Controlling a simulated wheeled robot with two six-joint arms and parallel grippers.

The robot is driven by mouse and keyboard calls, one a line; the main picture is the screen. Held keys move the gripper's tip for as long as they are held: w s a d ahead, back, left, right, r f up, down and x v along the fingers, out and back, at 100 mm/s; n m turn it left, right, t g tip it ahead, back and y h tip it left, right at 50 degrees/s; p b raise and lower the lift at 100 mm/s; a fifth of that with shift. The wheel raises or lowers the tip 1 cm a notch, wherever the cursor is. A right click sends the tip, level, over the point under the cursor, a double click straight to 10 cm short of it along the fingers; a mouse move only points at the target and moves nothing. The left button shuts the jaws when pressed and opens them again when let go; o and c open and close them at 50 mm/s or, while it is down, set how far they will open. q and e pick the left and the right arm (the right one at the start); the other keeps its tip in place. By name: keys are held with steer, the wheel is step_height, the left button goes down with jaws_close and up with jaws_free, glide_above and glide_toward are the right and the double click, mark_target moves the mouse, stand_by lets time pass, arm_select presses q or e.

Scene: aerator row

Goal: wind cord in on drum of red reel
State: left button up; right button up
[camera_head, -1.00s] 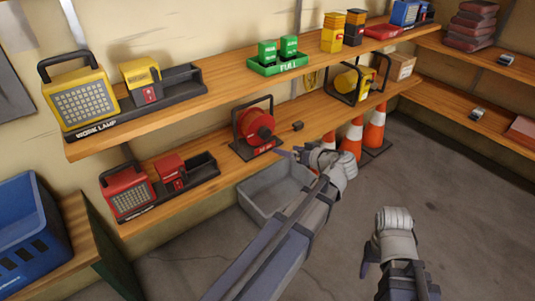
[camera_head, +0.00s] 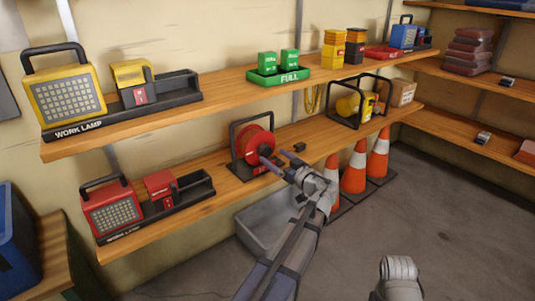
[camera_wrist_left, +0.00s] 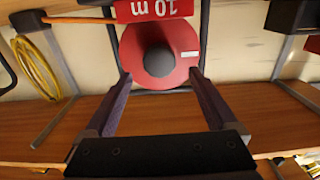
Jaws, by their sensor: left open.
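The red reel (camera_head: 255,141) stands upright in its dark frame on the lower shelf. In the left wrist view its red drum face (camera_wrist_left: 182,72) fills the upper middle, upside down, with a dark central hub and a label reading "10 m". An orange cord (camera_wrist_left: 80,20) runs from the reel to a dark plug (camera_wrist_left: 27,20), which lies on the shelf beside the reel in the head view (camera_head: 299,147). My left gripper (camera_head: 273,158) is open and empty in front of the reel. Its fingers (camera_wrist_left: 160,80) show on either side of the drum's lower part; contact cannot be told.
A red lamp (camera_head: 112,208) stands left on the same shelf, and a yellow reel (camera_head: 349,106) right. Traffic cones (camera_head: 354,172) and a grey bin (camera_head: 262,225) stand below. The upper shelf (camera_head: 215,93) overhangs the reel. My right wrist (camera_head: 398,268) is low at the right.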

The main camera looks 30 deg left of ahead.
mark_target(267, 151)
arm_select(q)
steer(key=shift+x, duration=2.4)
steer(key=shift+c, duration=0.3)
steer(key=c, duration=1.3)
